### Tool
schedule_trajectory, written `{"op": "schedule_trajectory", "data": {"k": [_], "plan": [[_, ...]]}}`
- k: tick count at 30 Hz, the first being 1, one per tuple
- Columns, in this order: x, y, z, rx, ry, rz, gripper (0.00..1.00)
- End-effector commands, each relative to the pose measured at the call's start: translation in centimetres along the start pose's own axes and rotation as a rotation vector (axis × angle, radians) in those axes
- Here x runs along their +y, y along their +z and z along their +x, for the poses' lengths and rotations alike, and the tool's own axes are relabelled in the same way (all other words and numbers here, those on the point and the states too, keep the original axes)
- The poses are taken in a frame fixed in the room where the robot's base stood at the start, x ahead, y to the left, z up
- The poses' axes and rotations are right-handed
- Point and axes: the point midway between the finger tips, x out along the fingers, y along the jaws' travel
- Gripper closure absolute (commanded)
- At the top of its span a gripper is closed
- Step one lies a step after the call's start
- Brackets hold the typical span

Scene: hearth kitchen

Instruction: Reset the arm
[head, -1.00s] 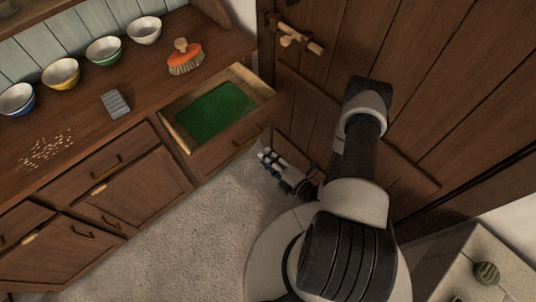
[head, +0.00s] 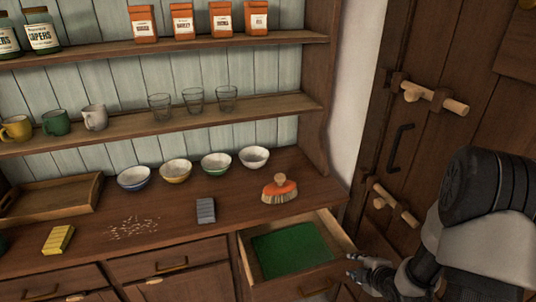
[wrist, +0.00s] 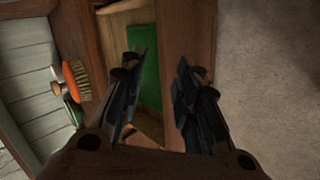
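My gripper (head: 368,272) is near the right front corner of the open drawer (head: 262,286) in the head view. In the wrist view my gripper (wrist: 158,68) has its two dark fingers apart with nothing held between them. The drawer's front panel (wrist: 190,30) and green lining (wrist: 147,50) lie beyond the fingers. I cannot tell whether a finger touches the drawer. My arm comes in from the right of the head view.
An orange brush (head: 279,189) stands on the counter above the drawer. Several bowls (head: 216,164), a grey block (head: 206,210), crumbs (head: 133,228) and a yellow sponge (head: 58,240) are also there. A wooden door (head: 425,135) with bolts is at right.

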Motion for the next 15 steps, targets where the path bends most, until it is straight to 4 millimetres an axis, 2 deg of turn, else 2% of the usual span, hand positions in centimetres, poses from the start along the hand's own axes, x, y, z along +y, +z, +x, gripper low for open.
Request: {"op": "schedule_trajectory", "data": {"k": [1, 6, 10, 15], "plan": [[2.1, -0.2, -1.6, -0.038, -0.007, 0.041, 0.70], [6.1, -1.0, -7.5, -0.167, -0.045, 0.267, 0.70], [7.8, -2.5, -12.7, -0.247, -0.054, 0.469, 0.70], [8.0, -5.6, -19.9, -0.316, -0.063, 0.760, 0.70]]}}
